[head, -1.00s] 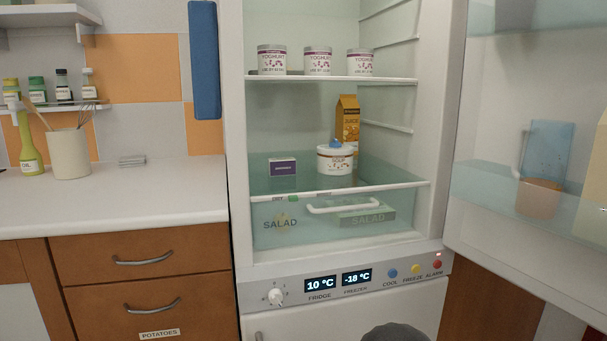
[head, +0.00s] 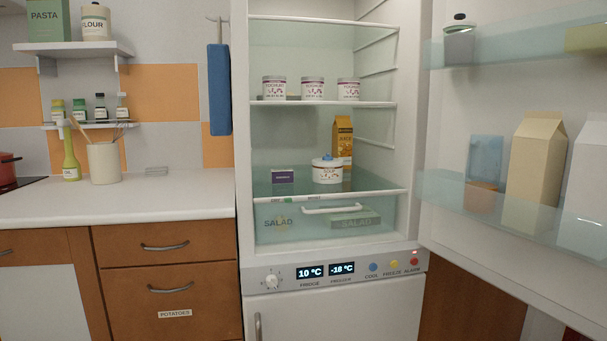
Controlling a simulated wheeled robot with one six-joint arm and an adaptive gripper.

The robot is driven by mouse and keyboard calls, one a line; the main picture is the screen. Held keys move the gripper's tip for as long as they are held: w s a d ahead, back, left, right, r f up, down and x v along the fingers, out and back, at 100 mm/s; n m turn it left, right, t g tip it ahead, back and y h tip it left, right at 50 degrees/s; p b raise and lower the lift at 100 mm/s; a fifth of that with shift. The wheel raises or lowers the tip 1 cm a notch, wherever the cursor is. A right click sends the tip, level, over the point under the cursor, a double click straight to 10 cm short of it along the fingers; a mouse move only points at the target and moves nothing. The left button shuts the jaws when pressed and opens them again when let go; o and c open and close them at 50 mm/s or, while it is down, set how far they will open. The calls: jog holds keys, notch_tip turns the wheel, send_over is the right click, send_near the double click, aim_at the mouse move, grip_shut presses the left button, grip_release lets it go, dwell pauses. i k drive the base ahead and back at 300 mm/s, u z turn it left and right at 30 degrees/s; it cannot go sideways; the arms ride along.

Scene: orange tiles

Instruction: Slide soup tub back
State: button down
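The soup tub (head: 327,172) is a white round tub with a blue knob on its lid and "SOUP" on its label. It stands upright on the lower glass shelf (head: 380,193) of the open fridge, right of the shelf's middle. An orange juice carton (head: 342,140) stands just behind it to the right. A small purple box (head: 283,177) sits to its left, with a gap between them. My gripper is not in view.
Several yoghurt pots (head: 313,89) stand on the upper shelf (head: 330,102). The salad drawer (head: 270,225) is below. The fridge door (head: 500,255) stands open at right, holding cartons. A white worktop (head: 140,207) is at left.

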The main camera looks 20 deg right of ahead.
aim_at(324, 172)
jog(key=u, duration=1.45)
jog(key=i, duration=1.2)
jog(key=z, duration=1.7)
